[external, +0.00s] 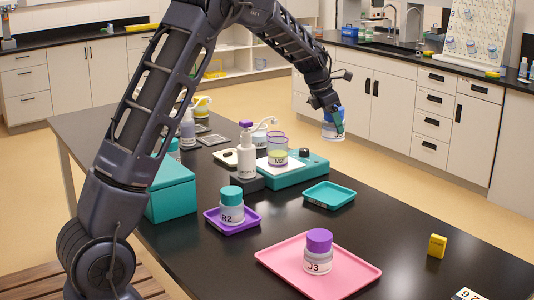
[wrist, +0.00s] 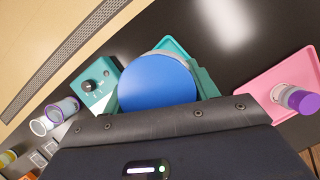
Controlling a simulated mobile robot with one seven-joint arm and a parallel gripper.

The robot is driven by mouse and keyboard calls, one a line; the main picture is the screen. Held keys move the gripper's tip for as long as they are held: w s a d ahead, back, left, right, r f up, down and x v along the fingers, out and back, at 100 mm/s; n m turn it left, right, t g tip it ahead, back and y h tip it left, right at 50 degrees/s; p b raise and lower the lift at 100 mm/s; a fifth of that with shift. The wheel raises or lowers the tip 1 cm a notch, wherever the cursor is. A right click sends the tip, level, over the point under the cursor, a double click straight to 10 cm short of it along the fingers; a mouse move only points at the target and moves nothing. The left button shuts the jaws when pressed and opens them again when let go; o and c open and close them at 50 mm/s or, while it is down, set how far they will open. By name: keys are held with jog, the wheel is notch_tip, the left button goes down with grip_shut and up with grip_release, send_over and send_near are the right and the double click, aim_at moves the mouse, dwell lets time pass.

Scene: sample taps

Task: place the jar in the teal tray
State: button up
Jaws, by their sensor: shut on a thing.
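My gripper (external: 335,121) is shut on a jar with a blue lid (external: 334,114) and holds it in the air above the far side of the table. The teal tray (external: 329,195) lies empty on the black table, below the held jar in the external view. In the wrist view, teal shows behind the lid, but I cannot clearly separate tray from fingers there.
A pink tray (external: 275,258) holds a purple-lidded jar (external: 319,252) marked J3. A purple tray (external: 212,217) holds a teal-lidded jar (external: 231,206). A teal device (external: 305,172) bears a beaker (external: 277,152). A yellow block (external: 437,246) stands near the right edge.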

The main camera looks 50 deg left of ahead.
notch_tip(320, 180, down, 19)
jog(key=shift+f, duration=0.2)
dwell(0.4)
jog(key=shift+f, duration=0.2)
jog(key=o, duration=1.1)
jog(key=shift+c, duration=0.2)
